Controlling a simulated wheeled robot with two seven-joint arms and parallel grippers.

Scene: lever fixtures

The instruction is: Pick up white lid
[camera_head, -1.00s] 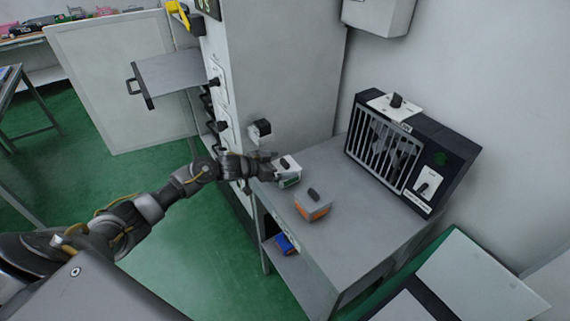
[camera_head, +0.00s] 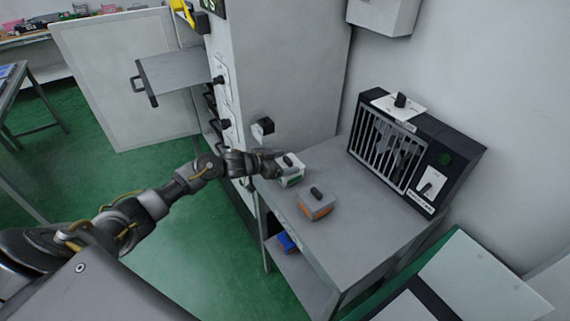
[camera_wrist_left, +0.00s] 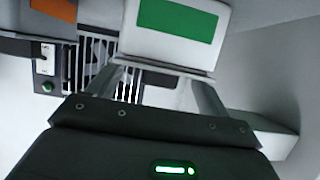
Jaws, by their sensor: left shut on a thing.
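The white lid (camera_head: 294,166) with a dark knob sits on a small white box with a green label (camera_head: 292,183), at the table's back left corner. My left gripper (camera_head: 279,162) is at the lid's knob, beside its left end in the head view. In the left wrist view, the fingers (camera_wrist_left: 163,92) are shut on the lid's dark knob, and the lid's rim (camera_wrist_left: 165,66) lies just beyond them. The green label (camera_wrist_left: 178,20) faces that camera. I see no clear gap between lid and box. My right gripper is not in view.
A grey-lidded box with an orange label (camera_head: 317,207) stands nearby on the grey table (camera_head: 350,235). A dark barred fixture (camera_head: 410,150) stands at the back right. A tall cabinet (camera_head: 285,80) with an open door rises behind the gripper. A blue item (camera_head: 287,242) is on the lower shelf.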

